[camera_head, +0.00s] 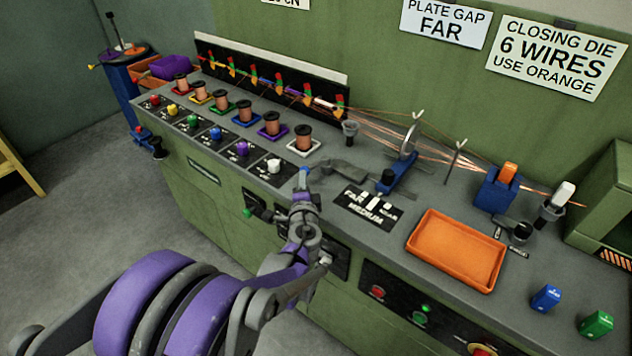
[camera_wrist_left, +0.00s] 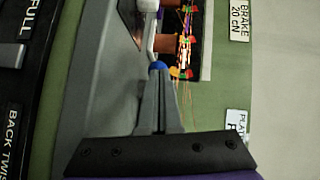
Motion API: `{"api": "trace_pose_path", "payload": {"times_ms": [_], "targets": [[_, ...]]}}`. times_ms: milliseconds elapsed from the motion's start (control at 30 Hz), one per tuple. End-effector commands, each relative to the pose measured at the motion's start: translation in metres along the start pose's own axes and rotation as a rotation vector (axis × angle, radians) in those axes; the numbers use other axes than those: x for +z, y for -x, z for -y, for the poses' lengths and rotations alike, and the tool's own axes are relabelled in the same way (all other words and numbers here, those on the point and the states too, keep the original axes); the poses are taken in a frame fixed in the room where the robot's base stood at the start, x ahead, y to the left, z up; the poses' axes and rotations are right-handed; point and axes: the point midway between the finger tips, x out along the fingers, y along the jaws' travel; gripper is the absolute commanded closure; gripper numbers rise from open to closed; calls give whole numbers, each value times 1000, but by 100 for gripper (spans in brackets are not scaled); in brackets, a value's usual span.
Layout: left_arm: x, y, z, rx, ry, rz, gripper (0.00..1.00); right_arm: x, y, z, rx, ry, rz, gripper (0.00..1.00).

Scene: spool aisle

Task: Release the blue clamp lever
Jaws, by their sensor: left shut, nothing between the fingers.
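A small blue knob (camera_head: 304,174), which looks like the end of the blue clamp lever, shows at the front edge of the grey deck, left of a grey metal arm (camera_head: 342,168). In the left wrist view a rounded blue tip (camera_wrist_left: 158,67) shows right at the fingertips. My left gripper (camera_head: 304,188) is at this knob with its fingers together. The wrist view shows the grey fingers (camera_wrist_left: 159,82) shut and empty. I cannot tell whether they touch the knob. The lever's pivot is hidden. My right gripper is not in view.
Several copper spools (camera_head: 305,138) stand on coloured plates at the back left, with coloured knobs before them. Copper wires run right past a blue block (camera_head: 398,180) with a grey disc. A FAR/MEDIUM/NEAR plate (camera_head: 367,208) and an orange tray (camera_head: 455,250) lie to the right.

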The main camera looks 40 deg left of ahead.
Motion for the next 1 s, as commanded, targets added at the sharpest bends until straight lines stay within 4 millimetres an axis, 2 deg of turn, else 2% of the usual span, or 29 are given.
{"api": "trace_pose_path", "payload": {"times_ms": [400, 1000], "targets": [[17, -16, 5, -1, 0, 1, 100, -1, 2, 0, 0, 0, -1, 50], [18, -19, 5, 0, 0, 0, 100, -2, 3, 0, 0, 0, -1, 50]]}}
